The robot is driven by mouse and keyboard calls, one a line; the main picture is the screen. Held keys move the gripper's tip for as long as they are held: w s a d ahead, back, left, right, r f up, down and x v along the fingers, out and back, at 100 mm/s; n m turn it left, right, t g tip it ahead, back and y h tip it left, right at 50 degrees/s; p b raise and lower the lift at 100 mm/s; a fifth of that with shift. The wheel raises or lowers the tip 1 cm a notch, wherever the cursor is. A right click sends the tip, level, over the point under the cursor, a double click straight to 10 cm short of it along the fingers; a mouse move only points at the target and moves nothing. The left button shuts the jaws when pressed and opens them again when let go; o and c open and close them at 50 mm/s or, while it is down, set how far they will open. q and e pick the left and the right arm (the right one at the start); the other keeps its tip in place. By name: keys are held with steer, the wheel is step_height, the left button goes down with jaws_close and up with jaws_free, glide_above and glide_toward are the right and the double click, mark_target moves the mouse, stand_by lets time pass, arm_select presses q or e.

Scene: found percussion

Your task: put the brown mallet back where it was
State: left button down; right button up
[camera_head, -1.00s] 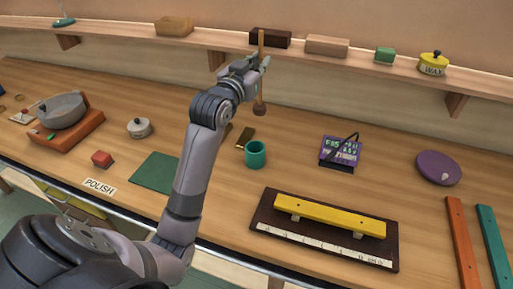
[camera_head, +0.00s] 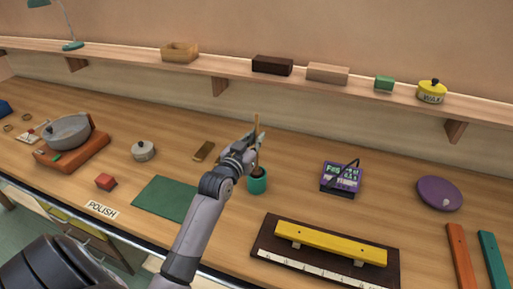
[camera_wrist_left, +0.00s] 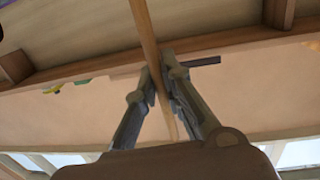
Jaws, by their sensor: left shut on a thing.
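The brown mallet has a thin wooden handle (camera_head: 257,127) and a dark round head (camera_head: 257,171). It stands nearly upright, head down, at the mouth of the teal cup (camera_head: 257,186). I cannot tell how deep the head sits in the cup. My left gripper (camera_head: 257,142) is shut on the handle above the cup. In the left wrist view the handle (camera_wrist_left: 145,30) passes between the fingers of the left gripper (camera_wrist_left: 160,88). The mallet head and cup are not visible there. My right gripper is not in view.
A green mat (camera_head: 165,198) and a brass-coloured block (camera_head: 204,151) lie left of the cup. A purple device (camera_head: 341,180) stands to its right, and a yellow bar on a dark board (camera_head: 268,240) lies in front. The shelf (camera_head: 215,70) runs behind, holding several boxes.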

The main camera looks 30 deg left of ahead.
arm_select(q)
step_height(320, 180, down, 4)
steer(key=shift+f, duration=0.1)
steer(key=shift+f, duration=0.1)
steer(key=c, duration=1.7)
jaws_free()
